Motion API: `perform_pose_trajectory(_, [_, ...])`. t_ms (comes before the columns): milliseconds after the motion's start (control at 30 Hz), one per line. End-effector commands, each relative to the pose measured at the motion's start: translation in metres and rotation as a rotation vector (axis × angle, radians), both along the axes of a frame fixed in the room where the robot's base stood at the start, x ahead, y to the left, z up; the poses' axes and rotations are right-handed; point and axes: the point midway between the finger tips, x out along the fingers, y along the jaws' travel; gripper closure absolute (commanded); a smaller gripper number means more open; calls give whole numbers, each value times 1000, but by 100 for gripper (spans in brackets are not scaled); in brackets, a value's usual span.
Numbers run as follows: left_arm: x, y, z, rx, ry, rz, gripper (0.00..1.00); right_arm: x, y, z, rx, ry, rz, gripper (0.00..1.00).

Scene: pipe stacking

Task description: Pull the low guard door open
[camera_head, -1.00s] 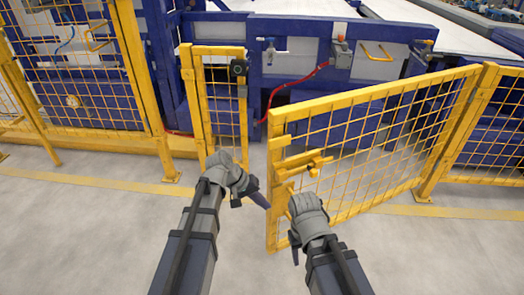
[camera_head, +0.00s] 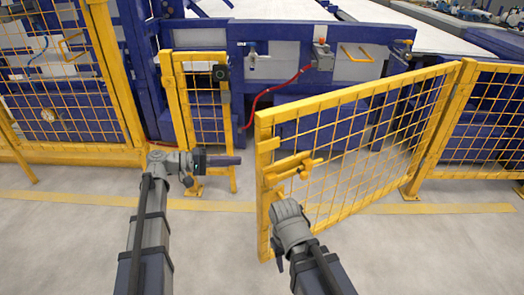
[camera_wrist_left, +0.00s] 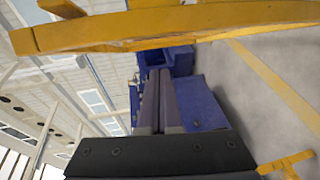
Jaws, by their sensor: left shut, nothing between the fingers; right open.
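The low guard door (camera_head: 385,140) is a yellow-framed mesh leaf. It stands ajar, joined to the yellow post (camera_head: 440,130) at its right, with its free edge swung toward me. A yellow latch (camera_head: 291,170) is on its free side. My left gripper (camera_head: 238,160) is shut and empty, pointing right across the gap, left of the door's free edge and apart from it in the picture. Its closed fingers (camera_wrist_left: 158,85) also show in the left wrist view. My right gripper (camera_head: 279,262) is open, in front of the door's lower free corner; its fingers are mostly hidden, and contact is unclear.
A narrow fixed mesh panel (camera_head: 203,110) with a dark box stands left of the gap. Taller yellow fencing (camera_head: 60,90) is further left. Blue machinery (camera_head: 300,40) with a red hose lies behind. A yellow bar (camera_wrist_left: 170,28) crosses the left wrist view. The foreground floor is clear.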

Motion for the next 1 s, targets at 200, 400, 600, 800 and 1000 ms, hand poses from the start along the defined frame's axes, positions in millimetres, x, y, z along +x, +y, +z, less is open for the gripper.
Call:
perform_pose_trajectory(200, [17, 21, 33, -147, -44, 24, 100, 0, 0, -1, 0, 0, 0, 50])
perform_pose_trajectory(400, [18, 20, 36, -158, -48, 25, 100, 0, 0, -1, 0, 0, 0, 50])
perform_pose_trajectory(600, [25, -5, 35, -157, -47, 22, 100, 0, 0, -1, 0, 0, 0, 50])
perform_pose_trajectory(800, [38, -45, 35, -156, -47, 22, 100, 0, 0, -1, 0, 0, 0, 50])
perform_pose_trajectory(1000, [43, -78, 35, -156, -47, 24, 100, 0, 0, -1, 0, 0, 0, 50])
